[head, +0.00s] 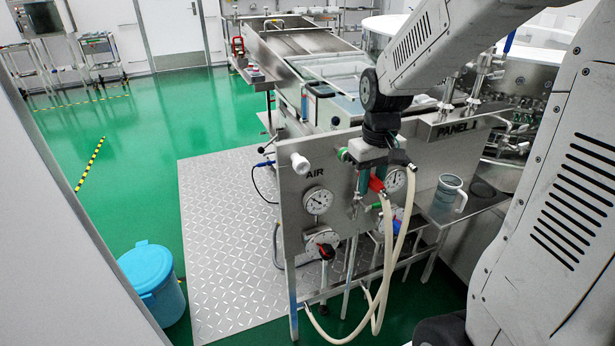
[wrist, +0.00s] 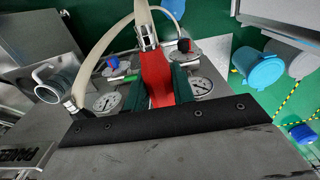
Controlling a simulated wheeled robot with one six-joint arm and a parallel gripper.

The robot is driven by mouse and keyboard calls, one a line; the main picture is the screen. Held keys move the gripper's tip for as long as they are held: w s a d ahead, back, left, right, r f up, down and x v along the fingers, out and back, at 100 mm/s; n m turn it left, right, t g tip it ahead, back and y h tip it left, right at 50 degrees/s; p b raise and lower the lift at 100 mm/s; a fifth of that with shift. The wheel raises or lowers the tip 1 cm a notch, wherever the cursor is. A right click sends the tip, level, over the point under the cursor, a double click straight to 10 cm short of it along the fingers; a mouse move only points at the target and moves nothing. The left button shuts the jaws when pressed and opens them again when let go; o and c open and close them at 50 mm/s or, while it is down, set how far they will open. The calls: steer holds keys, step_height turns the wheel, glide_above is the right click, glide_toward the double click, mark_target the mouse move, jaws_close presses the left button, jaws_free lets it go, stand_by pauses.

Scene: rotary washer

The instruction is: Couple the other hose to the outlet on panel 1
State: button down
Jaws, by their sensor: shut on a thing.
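My gripper (head: 376,178) is shut on a red hose coupling (head: 377,185) in front of panel 1 (head: 292,215). In the wrist view, the red coupling (wrist: 156,80) sits between the green fingers (wrist: 160,88), its metal end pointing away from the gripper. A cream hose (head: 387,260) hangs from it in a loop. A second cream hose (head: 404,240) runs up to a metal fitting (wrist: 70,105) at the left in the wrist view, near the panel. I cannot tell whether that fitting is coupled. The free outlet cannot be made out behind my gripper.
The panel carries pressure gauges (head: 318,200), a white knob (head: 300,163) and a black-and-red valve handle (head: 326,251). A grey mug (head: 447,194) stands on a side shelf right of the panel. A blue bin (head: 153,283) stands at the left. The metal floor plate (head: 225,240) is clear.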

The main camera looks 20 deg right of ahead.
steer(key=shift+w, duration=2)
steer(key=shift+w, duration=0.7)
stand_by(0.5)
steer(key=c, duration=1.1)
jaws_free()
